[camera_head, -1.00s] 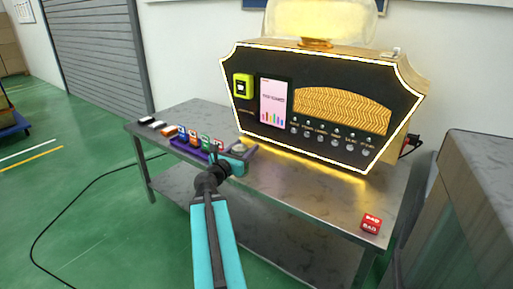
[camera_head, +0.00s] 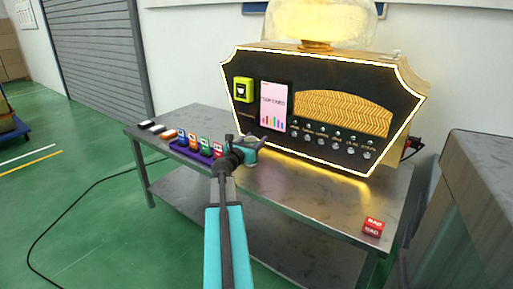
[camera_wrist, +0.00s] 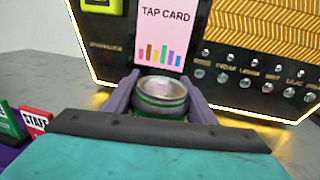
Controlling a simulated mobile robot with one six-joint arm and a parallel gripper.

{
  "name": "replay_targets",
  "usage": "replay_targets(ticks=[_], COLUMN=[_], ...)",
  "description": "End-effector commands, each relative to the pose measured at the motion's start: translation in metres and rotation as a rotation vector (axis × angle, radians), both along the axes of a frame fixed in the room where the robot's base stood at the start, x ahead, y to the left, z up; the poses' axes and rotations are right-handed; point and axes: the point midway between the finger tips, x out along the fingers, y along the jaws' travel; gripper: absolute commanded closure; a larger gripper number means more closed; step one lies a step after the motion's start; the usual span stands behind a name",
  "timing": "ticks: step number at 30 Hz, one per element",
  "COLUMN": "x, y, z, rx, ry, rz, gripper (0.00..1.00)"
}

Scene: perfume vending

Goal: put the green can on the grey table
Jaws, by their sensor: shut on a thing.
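The green can shows in the wrist view (camera_wrist: 160,92) as a silver lid and rim with a green band below it. My gripper (camera_wrist: 163,100) is shut on the can, one purple-grey finger on each side. The can's lower part is hidden behind the gripper body.
The black vending machine (camera_head: 310,140) with glowing trim stands at the table's back. A purple holder (camera_head: 190,152) with several coloured cards is left of my gripper. A red block (camera_head: 373,227) lies at the right front. The table's middle right is clear.

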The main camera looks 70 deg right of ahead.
Motion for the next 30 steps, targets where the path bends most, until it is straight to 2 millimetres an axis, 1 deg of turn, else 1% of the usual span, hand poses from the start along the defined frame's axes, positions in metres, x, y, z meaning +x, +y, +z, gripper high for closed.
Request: replay_targets(ticks=[1,6,17,20,27,30], x=[0.001,0.0,0.0,0.0,0.0,0.0], y=[-0.007,-0.016,-0.016,-0.016,-0.016,-0.016], z=[-0.001,-0.001,-0.001,-0.007,-0.033,-0.037], rx=[-0.001,-0.001,-0.001,-0.001,0.0,-0.001], ry=[0.0,0.0,0.0,0.001,0.001,0.0], rz=[-0.001,-0.001,-0.001,-0.001,-0.001,-0.001], gripper=[0.83,0.83,0.83,0.83,0.83,0.83])
